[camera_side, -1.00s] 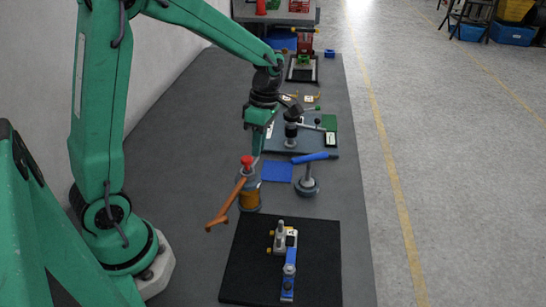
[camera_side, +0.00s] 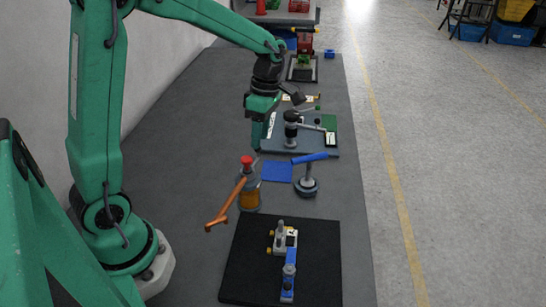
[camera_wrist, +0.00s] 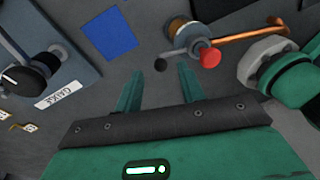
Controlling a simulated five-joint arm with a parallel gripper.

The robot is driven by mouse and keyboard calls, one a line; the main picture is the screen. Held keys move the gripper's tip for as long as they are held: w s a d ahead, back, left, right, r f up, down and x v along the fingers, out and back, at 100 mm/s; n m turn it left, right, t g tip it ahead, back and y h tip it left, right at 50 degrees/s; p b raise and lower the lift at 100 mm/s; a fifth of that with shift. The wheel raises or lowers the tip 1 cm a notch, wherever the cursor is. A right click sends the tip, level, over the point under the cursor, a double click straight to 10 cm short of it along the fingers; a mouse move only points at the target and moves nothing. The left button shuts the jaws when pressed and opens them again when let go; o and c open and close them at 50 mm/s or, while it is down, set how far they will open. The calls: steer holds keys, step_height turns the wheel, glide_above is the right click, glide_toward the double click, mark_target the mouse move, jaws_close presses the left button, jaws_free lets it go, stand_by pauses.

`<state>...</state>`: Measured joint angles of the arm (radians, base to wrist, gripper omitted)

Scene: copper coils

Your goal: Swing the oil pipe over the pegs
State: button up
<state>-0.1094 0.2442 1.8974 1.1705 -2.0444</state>
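The oil pipe, a copper-orange bent tube (camera_side: 226,203), slants down-left from a drum (camera_side: 249,197) with a red knob (camera_side: 246,160) on top. In the wrist view the pipe (camera_wrist: 250,40) runs right from beside the red knob (camera_wrist: 210,57). My gripper (camera_side: 257,149) hangs above and behind the drum, apart from it. In the wrist view my gripper (camera_wrist: 158,78) has its two green fingers spread with nothing held between them. Small yellow pieces (camera_side: 268,251) stick out from a white block (camera_side: 285,240) on the black mat; I cannot tell whether these are the pegs.
The black mat (camera_side: 240,275) also carries a blue bar (camera_side: 288,275). A grey stand with a blue handle (camera_side: 307,186) is right of the drum. A blue square (camera_side: 278,171) lies behind. A board with a gauge (camera_side: 291,118) stands farther back. Bare grey table lies left of the drum.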

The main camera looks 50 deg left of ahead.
steer(key=shift+w+a+r, duration=0.1)
steer(key=shift+w+r, duration=0.15)
steer(key=shift+r, duration=1)
steer(key=shift+w+r, duration=0.2)
steer(key=shift+r, duration=1)
steer(key=m, duration=0.8)
steer(key=shift+d+f+m, duration=0.1)
steer(key=shift+d+m, duration=0.15)
steer(key=shift+m, duration=0.05)
steer(key=shift+f, duration=0.1)
steer(key=shift+s+a+f, duration=0.1)
steer(key=shift+s+f, duration=0.15)
steer(key=shift+f, duration=1)
steer(key=shift+s+d+f, duration=0.1)
steer(key=shift+s+f, duration=0.15)
steer(key=shift+f, duration=1)
steer(key=shift+s+a+f, duration=0.1)
steer(key=shift+s+f, duration=0.15)
steer(key=shift+f, duration=1)
jaws_close()
